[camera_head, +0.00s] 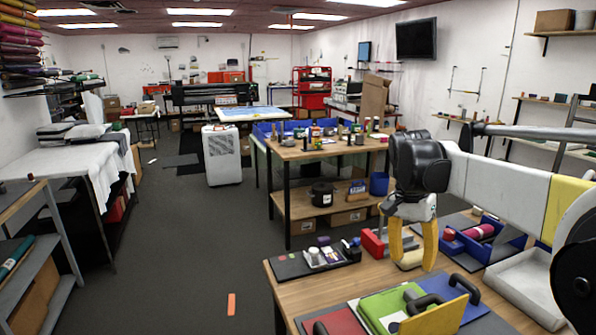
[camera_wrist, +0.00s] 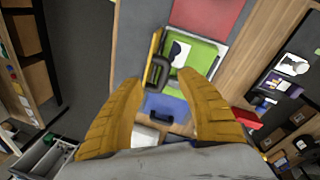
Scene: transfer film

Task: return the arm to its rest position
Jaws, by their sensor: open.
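My gripper (camera_head: 417,245) hangs from my arm on the right of the head view, pointing down above the wooden table. Its two yellow fingers are apart, with nothing visible between them. The wrist view also shows the spread fingers (camera_wrist: 160,100), with the table below. A green panel (camera_head: 392,308) with a black handle lies on the table in front of the gripper; it also shows in the wrist view (camera_wrist: 203,58). My arm extends to the right.
A red block (camera_head: 373,244), a dark tray of small items (camera_head: 312,260) and a blue bin with a magenta roll (camera_head: 482,238) stand near the gripper. A white tray (camera_head: 525,283) lies at the right. Open floor (camera_head: 190,250) is to the left.

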